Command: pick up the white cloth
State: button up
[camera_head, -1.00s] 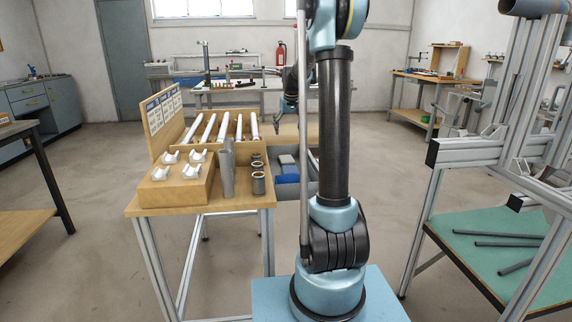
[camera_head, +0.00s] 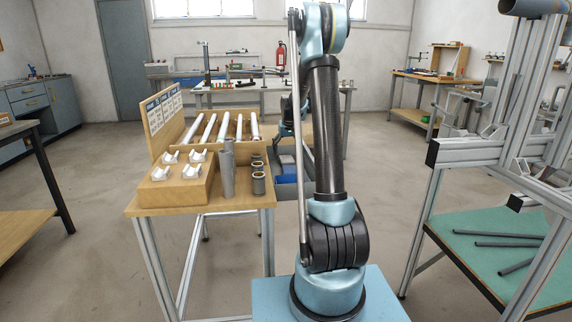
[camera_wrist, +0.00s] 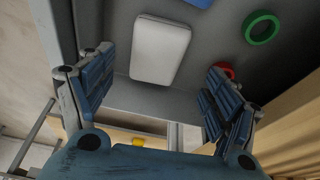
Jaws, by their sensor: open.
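The white cloth (camera_wrist: 160,49) shows in the wrist view as a pale, flat, rounded rectangle, seemingly folded. It lies on the grey floor of a tray or bin (camera_wrist: 215,45). My gripper (camera_wrist: 155,96) is open, its two blue-padded fingers spread wide to the left and right. The cloth appears between and beyond the fingertips, apart from them, with nothing held. In the head view my arm covers much of the grey bin (camera_head: 290,194), and I cannot make out the cloth or the fingers there.
A green ring (camera_wrist: 262,27), a red ring (camera_wrist: 224,70) and a blue item (camera_wrist: 198,3) lie near the cloth. A wooden bench (camera_head: 205,207) with grey tubes (camera_head: 227,175) stands left of my arm. An aluminium frame (camera_head: 470,155) stands at right.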

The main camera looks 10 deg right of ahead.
aim_at(287, 158)
jog(key=shift+w+d+x, duration=0.1)
jog(key=shift+x, duration=1.25)
jog(key=shift+w+d+x, duration=0.1)
jog(key=shift+d+x, duration=0.05)
jog(key=shift+x, duration=1.2)
jog(key=shift+r, duration=0.1)
jog(key=shift+c, duration=0.3)
jog(key=c, duration=1)
